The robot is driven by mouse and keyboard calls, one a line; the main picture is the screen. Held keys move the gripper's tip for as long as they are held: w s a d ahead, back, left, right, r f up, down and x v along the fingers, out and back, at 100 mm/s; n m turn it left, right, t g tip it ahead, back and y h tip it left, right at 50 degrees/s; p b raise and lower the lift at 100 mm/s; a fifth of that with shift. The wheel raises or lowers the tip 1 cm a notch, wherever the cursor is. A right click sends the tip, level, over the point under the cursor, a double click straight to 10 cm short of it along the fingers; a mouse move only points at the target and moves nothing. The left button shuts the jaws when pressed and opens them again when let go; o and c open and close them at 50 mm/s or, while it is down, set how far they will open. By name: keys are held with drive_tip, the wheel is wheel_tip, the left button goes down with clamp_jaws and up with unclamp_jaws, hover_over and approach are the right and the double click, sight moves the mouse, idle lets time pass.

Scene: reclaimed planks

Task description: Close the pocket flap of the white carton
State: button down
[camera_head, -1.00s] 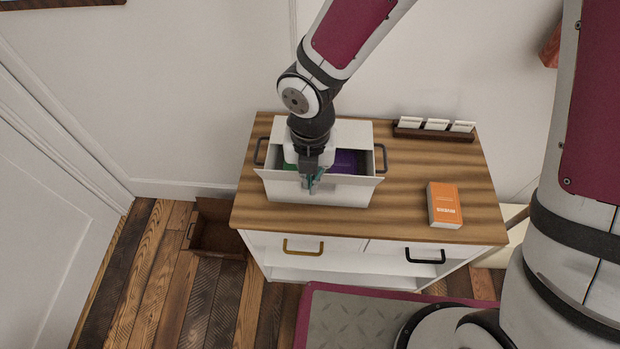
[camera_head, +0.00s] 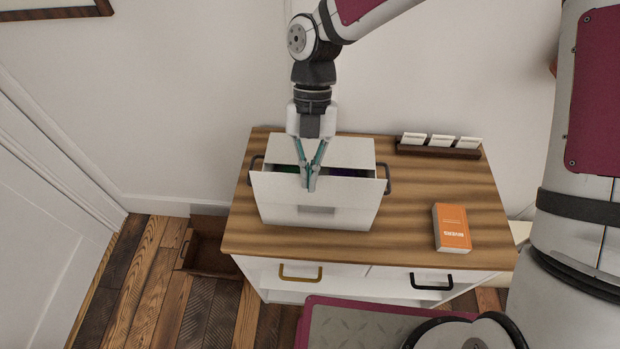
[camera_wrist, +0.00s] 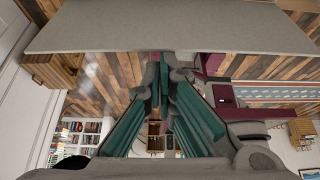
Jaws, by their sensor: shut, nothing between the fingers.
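The white carton (camera_head: 345,218) stands upright on the wooden cabinet top, with a dark handle at each side. Its wide front flap (camera_head: 352,188) is raised and hides most of the inside. A paler back panel (camera_head: 348,150) slopes behind the opening. A narrow dark gap with a little green and purple shows between them. My gripper (camera_head: 311,187) points down with its fingertips shut together and empty, overlapping the front flap; I cannot tell whether they touch it. In the wrist view, a grey panel (camera_wrist: 250,28) spans the top, just beyond my fingertips (camera_wrist: 165,62).
An orange book (camera_head: 452,228) lies on the cabinet top (camera_head: 410,200) to the right. A dark rack with white cards (camera_head: 440,147) stands at the back right. A brown open crate (camera_head: 208,250) is on the floor at left. Cabinet top right of the carton is mostly clear.

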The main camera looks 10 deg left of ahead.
drive_tip(key=shift+w+a+f+g+b, duration=0.1)
drive_tip(key=shift+w+f+g+b, duration=0.9)
drive_tip(key=shift+w+b, duration=1.25)
drive_tip(key=shift+w+a+f+g+b, duration=0.1)
drive_tip(key=shift+w+f+g+b, duration=0.45)
drive_tip(key=shift+w+f+b, duration=1.65)
drive_tip(key=shift+w+a+f+g+b, duration=0.1)
drive_tip(key=shift+w+f+g+b, duration=0.5)
drive_tip(key=shift+w+b, duration=1.7)
drive_tip(key=shift+s+r+b, duration=0.15)
drive_tip(key=shift+s+b, duration=0.65)
drive_tip(key=shift+r, duration=0.1)
